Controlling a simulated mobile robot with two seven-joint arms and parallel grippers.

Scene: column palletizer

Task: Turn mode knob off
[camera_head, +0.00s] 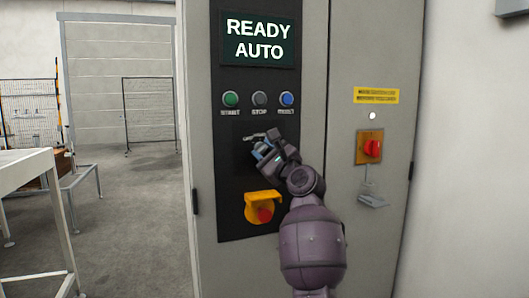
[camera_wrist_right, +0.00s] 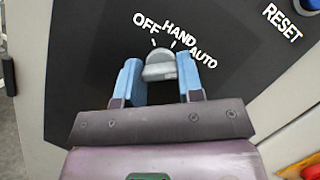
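The grey mode knob (camera_wrist_right: 160,68) sits on the black panel (camera_wrist_right: 90,50) in the right wrist view, under the labels OFF, HAND and AUTO. My right gripper (camera_wrist_right: 160,78) has one blue finger on each side of the knob, close to its edges. I cannot tell whether both fingers touch it. Its pointing direction is unclear. In the head view my right gripper (camera_head: 262,152) is at the panel and hides most of the knob. The display (camera_head: 258,40) reads READY AUTO. My left gripper is not in view.
Above the knob are a green START button (camera_head: 231,98), a STOP button (camera_head: 260,98) and a blue RESET button (camera_head: 287,98). Below it is a red emergency button on a yellow housing (camera_head: 263,208). A red rotary switch (camera_head: 371,147) is on the right.

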